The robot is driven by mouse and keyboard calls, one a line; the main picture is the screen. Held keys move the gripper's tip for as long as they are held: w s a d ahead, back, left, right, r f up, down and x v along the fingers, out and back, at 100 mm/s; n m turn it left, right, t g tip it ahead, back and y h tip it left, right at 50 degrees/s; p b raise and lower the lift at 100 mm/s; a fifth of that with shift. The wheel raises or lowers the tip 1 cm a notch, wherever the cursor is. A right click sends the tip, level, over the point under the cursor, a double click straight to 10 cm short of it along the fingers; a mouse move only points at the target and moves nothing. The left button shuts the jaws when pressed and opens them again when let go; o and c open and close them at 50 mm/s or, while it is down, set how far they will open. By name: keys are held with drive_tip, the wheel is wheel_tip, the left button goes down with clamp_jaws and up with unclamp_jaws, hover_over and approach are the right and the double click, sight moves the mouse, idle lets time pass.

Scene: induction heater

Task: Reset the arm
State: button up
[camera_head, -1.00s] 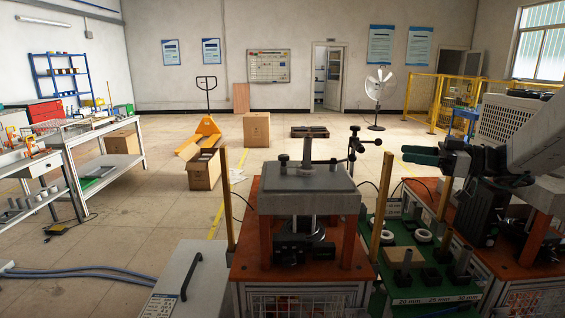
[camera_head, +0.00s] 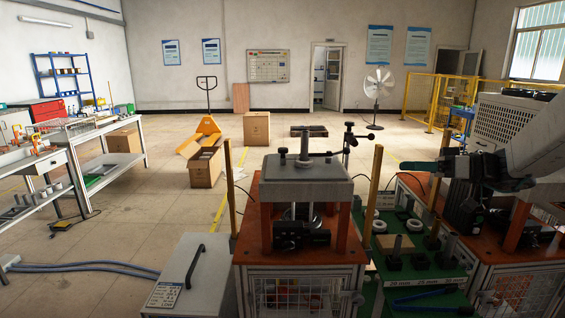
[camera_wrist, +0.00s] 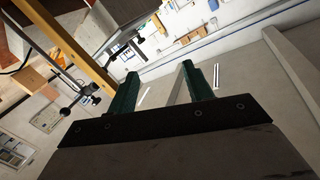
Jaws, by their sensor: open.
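My gripper (camera_head: 418,168) reaches in from the right in the head view, its dark green fingers pointing left. It is raised above the green fixture board (camera_head: 368,288) and touches nothing that I can see. In the wrist view my gripper (camera_wrist: 160,76) shows its two green fingers apart, with nothing between them. The wrist view looks tilted across the room.
A press-like machine (camera_head: 305,188) stands on an orange-topped bench left of my gripper. Brass-coloured posts (camera_head: 372,190) rise close by. A grey box (camera_head: 190,280) stands front left. Floor beyond is mostly open.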

drive_tip(key=s+a+f+m+g+h, duration=0.2)
drive_tip(key=s+f+m+g+h, duration=0.15)
drive_tip(key=s, duration=0.45)
drive_tip(key=s+a+f+m+g+h, duration=0.3)
drive_tip(key=s+f+m, duration=0.15)
drive_tip(key=s, duration=0.35)
drive_tip(key=s+d+m+t+h, duration=0.1)
drive_tip(key=s+h, duration=0.8)
drive_tip(key=s, duration=0.9)
drive_tip(key=shift+s+r+m+t, duration=0.15)
drive_tip(key=shift+s+m+t, duration=0.2)
drive_tip(key=shift+t, duration=0.2)
